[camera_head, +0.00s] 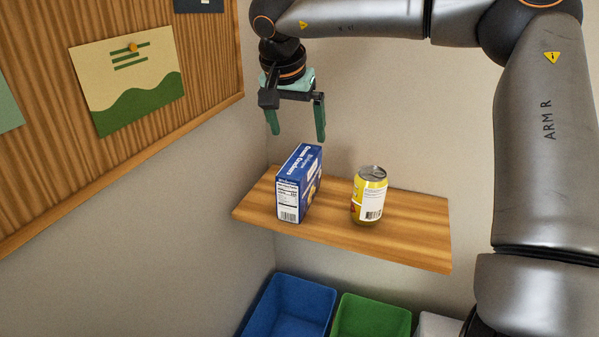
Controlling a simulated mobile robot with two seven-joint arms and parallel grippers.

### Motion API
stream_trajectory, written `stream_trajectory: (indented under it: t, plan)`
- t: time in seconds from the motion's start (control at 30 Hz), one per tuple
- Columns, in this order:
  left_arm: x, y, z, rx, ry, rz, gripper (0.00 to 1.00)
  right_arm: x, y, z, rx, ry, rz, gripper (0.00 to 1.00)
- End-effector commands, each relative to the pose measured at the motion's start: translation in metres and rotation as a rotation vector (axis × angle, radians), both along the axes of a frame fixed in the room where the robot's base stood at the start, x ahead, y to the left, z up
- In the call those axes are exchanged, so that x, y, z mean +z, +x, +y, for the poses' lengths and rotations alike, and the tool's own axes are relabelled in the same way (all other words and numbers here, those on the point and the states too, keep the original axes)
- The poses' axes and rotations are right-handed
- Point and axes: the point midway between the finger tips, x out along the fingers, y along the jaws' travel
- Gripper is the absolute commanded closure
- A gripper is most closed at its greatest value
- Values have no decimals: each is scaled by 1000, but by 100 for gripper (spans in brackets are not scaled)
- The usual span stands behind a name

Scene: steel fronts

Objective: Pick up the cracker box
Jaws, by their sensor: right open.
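The cracker box (299,185) is blue with white lettering and a white label panel. It stands upright on the left part of a wooden wall shelf (410,245). My right gripper (297,132) points down above the box, with its two green fingers spread apart and nothing between them. The fingertips are a little above the top of the box and appear apart from it. My left gripper is not in the view.
A yellow can (369,196) with a white label stands on the shelf, right of the box. Below are a blue bin (290,300) and a green bin (370,318). A wooden board (40,50) with pinned papers covers the left wall. The shelf's right end is bare.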

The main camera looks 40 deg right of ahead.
Motion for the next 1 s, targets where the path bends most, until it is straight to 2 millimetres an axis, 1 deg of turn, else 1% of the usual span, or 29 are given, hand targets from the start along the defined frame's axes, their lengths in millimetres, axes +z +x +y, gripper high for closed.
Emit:
stream_trajectory:
  t: [0.07,0.13,0.4,0.5,0.67,0.87,0.9,1.0]
  plan:
    - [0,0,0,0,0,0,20,-1,0,0,1,-3,1,0]
    - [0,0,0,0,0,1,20,-8,1,-3,1,-2,2,0]
    - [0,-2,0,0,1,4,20,-53,9,-18,0,0,4,0]
    - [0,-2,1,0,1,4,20,-63,11,-22,0,0,1,0]
    - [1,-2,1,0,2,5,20,-73,12,-24,1,-1,2,0]
    - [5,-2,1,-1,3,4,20,-104,12,-24,1,1,5,0]
    - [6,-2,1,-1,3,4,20,-109,14,-26,-1,0,3,0]
    - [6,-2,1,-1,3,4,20,-117,16,-30,0,1,0,0]
